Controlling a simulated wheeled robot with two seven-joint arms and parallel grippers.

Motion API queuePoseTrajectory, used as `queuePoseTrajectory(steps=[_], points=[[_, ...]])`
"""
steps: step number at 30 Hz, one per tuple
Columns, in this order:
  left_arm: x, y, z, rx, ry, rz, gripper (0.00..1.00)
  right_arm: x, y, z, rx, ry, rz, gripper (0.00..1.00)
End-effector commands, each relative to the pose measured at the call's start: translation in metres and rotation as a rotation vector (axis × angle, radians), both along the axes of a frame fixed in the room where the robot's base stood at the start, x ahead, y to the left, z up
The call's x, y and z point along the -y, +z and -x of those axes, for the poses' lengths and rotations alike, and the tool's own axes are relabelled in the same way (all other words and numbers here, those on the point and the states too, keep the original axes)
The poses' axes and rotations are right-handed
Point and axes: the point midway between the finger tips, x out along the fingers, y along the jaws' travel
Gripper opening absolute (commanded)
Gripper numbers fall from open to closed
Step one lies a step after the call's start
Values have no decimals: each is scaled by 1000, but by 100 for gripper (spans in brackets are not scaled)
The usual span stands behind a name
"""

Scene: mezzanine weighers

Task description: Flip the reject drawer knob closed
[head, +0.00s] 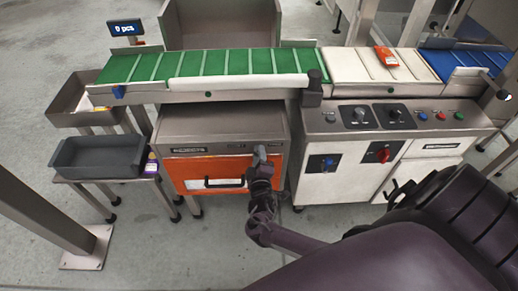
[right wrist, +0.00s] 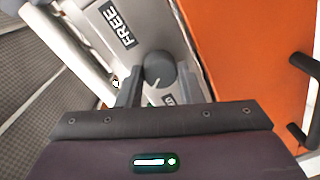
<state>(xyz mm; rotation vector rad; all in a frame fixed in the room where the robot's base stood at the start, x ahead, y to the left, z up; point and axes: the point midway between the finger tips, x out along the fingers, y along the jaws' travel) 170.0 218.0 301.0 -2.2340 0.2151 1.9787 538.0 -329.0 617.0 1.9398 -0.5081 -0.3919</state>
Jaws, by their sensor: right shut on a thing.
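The reject drawer (head: 215,172) has an orange front with a dark bar handle, below a grey cabinet top labelled "REJECTS". Its knob (right wrist: 159,68) is dark grey and round, on a light metal plate beside the orange front. The word "FREE" is printed on the plate; another label is mostly hidden by my fingers. My right gripper (head: 260,165) is at the drawer's upper right corner. In the right wrist view its two fingers (right wrist: 158,88) are closed around the knob, one on each side. My left gripper is not in view.
The white control cabinet (head: 330,180) with red and blue switches stands close to the right of the drawer. A conveyor (head: 240,65) runs above, with a red packet (head: 386,56) on its white part. A dark tray (head: 98,158) on a stand is at the left.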

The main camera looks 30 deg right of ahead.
Motion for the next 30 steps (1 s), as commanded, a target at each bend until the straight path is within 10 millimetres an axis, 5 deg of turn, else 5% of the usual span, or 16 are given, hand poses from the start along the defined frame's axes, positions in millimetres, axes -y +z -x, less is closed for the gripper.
queuePoseTrajectory(steps=[9, 29, 30], points=[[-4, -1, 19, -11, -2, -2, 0, -1, 0, 0, -92, 1, 145, 10], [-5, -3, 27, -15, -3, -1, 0, -1, -1, 0, -124, 2, 198, 10], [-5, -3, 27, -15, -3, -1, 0, -1, -1, 0, -124, 2, 198, 34]])
